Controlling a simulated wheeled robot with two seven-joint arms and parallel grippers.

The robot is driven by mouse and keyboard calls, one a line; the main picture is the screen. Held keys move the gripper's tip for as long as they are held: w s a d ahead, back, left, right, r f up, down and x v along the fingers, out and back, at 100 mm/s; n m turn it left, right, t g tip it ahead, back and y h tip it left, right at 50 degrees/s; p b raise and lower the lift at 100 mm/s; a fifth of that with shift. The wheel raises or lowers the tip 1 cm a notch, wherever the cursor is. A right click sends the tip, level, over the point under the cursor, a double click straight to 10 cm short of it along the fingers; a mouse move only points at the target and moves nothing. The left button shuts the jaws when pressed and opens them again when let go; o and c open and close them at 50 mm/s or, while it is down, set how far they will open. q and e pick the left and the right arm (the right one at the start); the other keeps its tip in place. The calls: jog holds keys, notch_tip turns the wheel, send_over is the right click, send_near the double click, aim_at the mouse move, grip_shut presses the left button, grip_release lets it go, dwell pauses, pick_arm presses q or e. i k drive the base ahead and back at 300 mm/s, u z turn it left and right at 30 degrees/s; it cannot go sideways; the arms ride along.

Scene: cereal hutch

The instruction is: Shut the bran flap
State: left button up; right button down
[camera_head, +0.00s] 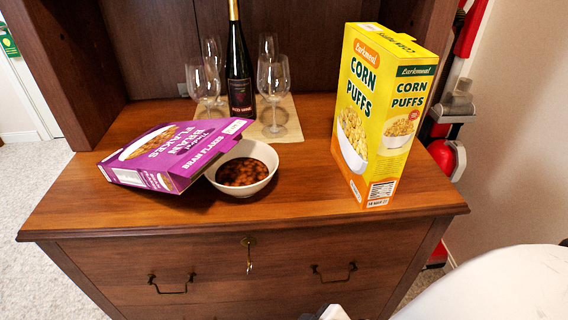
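The purple bran flakes box (160,150) lies tilted on its broad side on the left of the cabinet top, its printed front facing up. Its top end points right, towards the white bowl of brown cereal (243,170). Neither of my grippers can be made out. Only white parts, apparently mine, show at the bottom and lower right.
A yellow corn puffs box (362,105) stands upright on the right. A dark wine bottle (239,70) and several wine glasses (273,85) stand on a pale board (290,128) behind the bowl. The cabinet top (300,200) is clear in front and between bowl and yellow box.

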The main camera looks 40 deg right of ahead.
aim_at(222, 140)
jog(key=z, duration=0.8)
jog(key=k, duration=0.15)
jog(key=u, duration=0.05)
